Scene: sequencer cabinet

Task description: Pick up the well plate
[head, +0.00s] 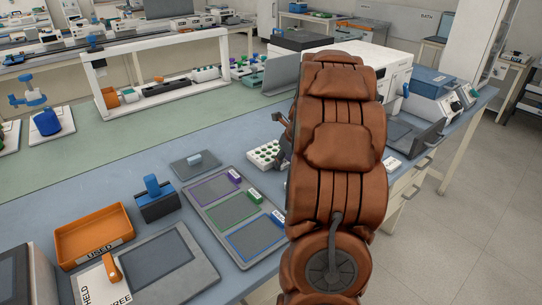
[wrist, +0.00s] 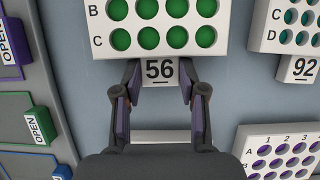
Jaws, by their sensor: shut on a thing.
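The white well plate with green wells (wrist: 165,25) fills the top of the wrist view, with row letters B and C showing. Its tab marked 56 (wrist: 159,71) points toward me. My gripper (wrist: 159,80) has its two fingers closed on the sides of this tab. In the head view the plate (head: 264,153) is on or just above the blue bench, left of my arm; I cannot tell if it is lifted. My gripper (head: 283,132) is partly hidden behind my arm there.
A teal-welled plate (wrist: 297,17) with tab 92 and a purple-welled plate (wrist: 282,155) lie to the right. A grey mat (head: 205,226) with purple, green and blue outlined areas marked OPEN lies to the left. An orange tray (head: 93,232) and grey laptop (head: 281,75) stand on the bench.

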